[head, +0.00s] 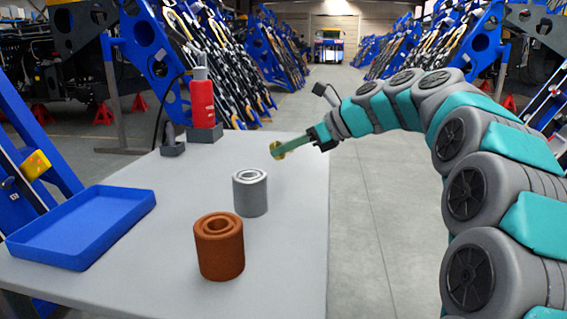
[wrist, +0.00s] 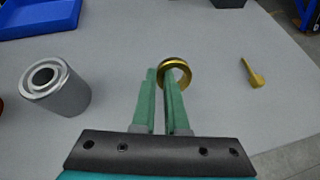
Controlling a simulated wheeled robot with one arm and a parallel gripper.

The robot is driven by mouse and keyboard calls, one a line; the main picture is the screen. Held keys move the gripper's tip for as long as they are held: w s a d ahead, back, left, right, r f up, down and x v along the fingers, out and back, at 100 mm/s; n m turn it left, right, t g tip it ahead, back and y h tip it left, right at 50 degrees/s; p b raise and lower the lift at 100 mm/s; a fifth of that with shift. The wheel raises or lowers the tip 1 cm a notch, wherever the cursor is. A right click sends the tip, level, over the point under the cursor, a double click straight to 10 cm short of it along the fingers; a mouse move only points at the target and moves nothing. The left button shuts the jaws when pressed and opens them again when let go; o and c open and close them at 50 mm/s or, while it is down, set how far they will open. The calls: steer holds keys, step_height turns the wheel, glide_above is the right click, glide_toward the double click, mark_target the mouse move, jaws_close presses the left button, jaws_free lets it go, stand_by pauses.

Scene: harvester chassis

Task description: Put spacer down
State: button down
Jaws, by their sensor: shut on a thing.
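The spacer appears to be a brass ring (wrist: 184,66) at my fingertips in the wrist view. It shows small in the head view (head: 277,152). My gripper (wrist: 161,72) has green fingers, close together and shut on the ring's left side. The right finger overlaps the ring, and the grasped part is partly hidden. In the head view my gripper (head: 288,153) reaches in from the right over the grey table (head: 295,225). I cannot tell how high the ring is above the tabletop.
A silver cylinder (head: 250,193) and a brown cylinder (head: 219,247) stand on the table. A blue tray (head: 82,255) lies at left. A red bottle-like tool (head: 202,105) stands at the back. A small brass pin (wrist: 252,74) lies right of the ring. The table between is clear.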

mark_target(283, 178)
steer(key=shift+w+a, duration=0.1)
steer(key=shift+w, duration=0.15)
steer(key=shift+f+b, duration=0.45)
steer(key=shift+f, duration=1.35)
steer(key=c, duration=0.9)
jaws_free()
steer(key=shift+f, duration=0.1)
steer(key=shift+c, duration=0.2)
steer(key=shift+w, duration=0.1)
steer(key=p+v, duration=0.1)
steer(key=v, duration=1.1)
